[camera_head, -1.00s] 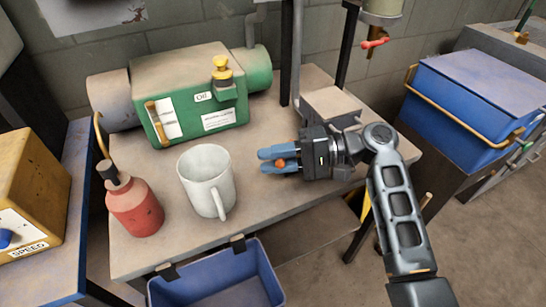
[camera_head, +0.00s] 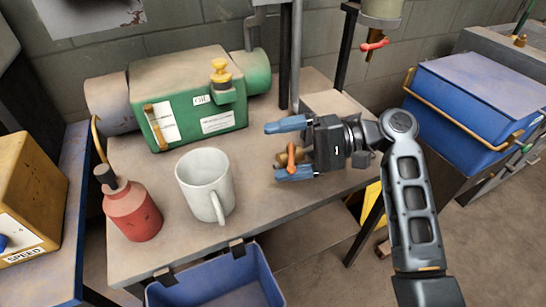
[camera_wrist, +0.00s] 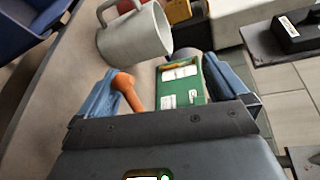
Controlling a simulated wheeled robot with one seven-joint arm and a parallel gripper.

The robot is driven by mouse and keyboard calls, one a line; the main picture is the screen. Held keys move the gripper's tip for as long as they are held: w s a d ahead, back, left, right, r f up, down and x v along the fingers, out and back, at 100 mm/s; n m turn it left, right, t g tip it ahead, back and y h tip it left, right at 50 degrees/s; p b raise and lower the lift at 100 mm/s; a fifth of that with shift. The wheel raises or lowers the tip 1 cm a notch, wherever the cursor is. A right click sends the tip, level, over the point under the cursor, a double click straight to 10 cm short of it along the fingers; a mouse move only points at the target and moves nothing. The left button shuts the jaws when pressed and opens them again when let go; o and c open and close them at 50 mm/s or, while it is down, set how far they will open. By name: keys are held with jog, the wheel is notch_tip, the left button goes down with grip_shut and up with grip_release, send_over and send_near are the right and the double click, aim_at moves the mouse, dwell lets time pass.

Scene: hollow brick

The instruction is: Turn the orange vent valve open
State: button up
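The orange vent valve handle (camera_head: 291,158), with a brass part (camera_head: 282,160) beside it, shows at the right of the bench. My gripper (camera_head: 291,150) is open, with one blue finger on each side of the handle. In the wrist view the orange handle (camera_wrist: 127,92) also stands between the spread fingers of my gripper (camera_wrist: 165,95), nearer the left finger. Whether it touches that finger I cannot tell. The valve's mount is partly hidden.
A white mug (camera_head: 205,185) and a red oil bottle (camera_head: 132,212) stand on the bench (camera_head: 160,255) left of my gripper. A green oil tank (camera_head: 195,115) lies behind. A red-handled tap (camera_head: 374,45) hangs above right; a blue bin (camera_head: 225,285) hangs in front.

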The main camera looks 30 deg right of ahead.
jog(key=s+d+r, duration=0.3)
jog(key=d+r, duration=0.4)
jog(key=shift+r, duration=0.25)
jog(key=shift+s+d+r, duration=0.4)
jog(key=shift+s+d, duration=0.1)
jog(key=c, duration=0.6)
jog(key=shift+s+d+r, duration=0.1)
jog(key=shift+s+d, duration=0.1)
jog(key=shift+s, duration=0.05)
jog(key=shift+c, duration=0.5)
jog(key=shift+f, duration=0.25)
